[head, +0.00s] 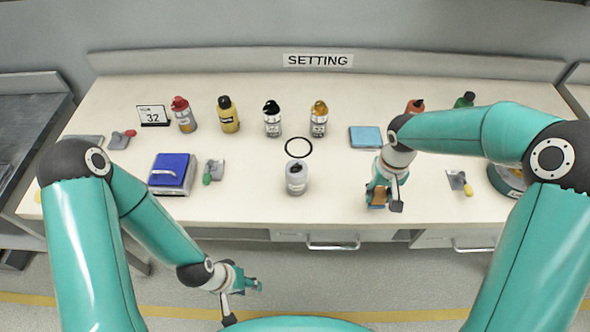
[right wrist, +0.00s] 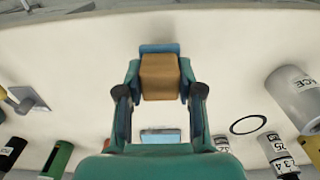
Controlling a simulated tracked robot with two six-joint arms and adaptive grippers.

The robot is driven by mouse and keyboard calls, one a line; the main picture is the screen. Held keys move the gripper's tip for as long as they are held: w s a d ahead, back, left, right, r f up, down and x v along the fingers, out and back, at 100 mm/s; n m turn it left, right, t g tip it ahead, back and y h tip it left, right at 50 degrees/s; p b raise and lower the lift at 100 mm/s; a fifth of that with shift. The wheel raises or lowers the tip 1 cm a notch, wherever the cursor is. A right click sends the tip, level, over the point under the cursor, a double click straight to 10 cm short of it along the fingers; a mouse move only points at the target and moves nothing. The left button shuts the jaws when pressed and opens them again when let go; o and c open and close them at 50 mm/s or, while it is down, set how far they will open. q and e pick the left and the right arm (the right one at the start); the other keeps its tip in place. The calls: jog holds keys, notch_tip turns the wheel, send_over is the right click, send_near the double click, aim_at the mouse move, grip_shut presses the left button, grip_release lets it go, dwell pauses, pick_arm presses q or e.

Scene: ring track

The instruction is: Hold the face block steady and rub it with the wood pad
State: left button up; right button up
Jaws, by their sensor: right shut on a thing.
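The wood pad (right wrist: 160,78) is a brown block held between the fingers of my right gripper (head: 380,197), near the bench's front edge. A blue piece shows against the pad's far side in the right wrist view. A grey cylinder (head: 296,178) with a dark spot on top stands upright near the front middle of the bench, left of my right gripper and apart from it. In the right wrist view its label (right wrist: 303,84) ends in "CE"; it appears to be the face block. My left gripper (head: 246,287) is low in front of the bench, touching nothing visible; its finger opening is unclear.
A black ring (head: 298,147) is drawn behind the cylinder. Several bottles, such as a yellow one (head: 228,115), line the back. A light blue pad (head: 366,137), a blue-topped box (head: 171,173) and a scraper (head: 460,183) lie on the bench. The area between cylinder and right gripper is clear.

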jog(key=shift+w+a, duration=0.1)
jog(key=shift+a, duration=0.2)
jog(key=shift+w+r+p, duration=0.1)
jog(key=shift+r+p, duration=0.2)
jog(key=shift+r, duration=0.05)
notch_tip(320, 180, up, 7)
jog(key=p, duration=0.7)
jog(key=shift+r, duration=0.4)
pick_arm(q)
notch_tip(320, 180, up, 8)
jog(key=shift+d, duration=0.25)
jog(key=shift+o, duration=0.3)
jog(key=shift+w, duration=0.1)
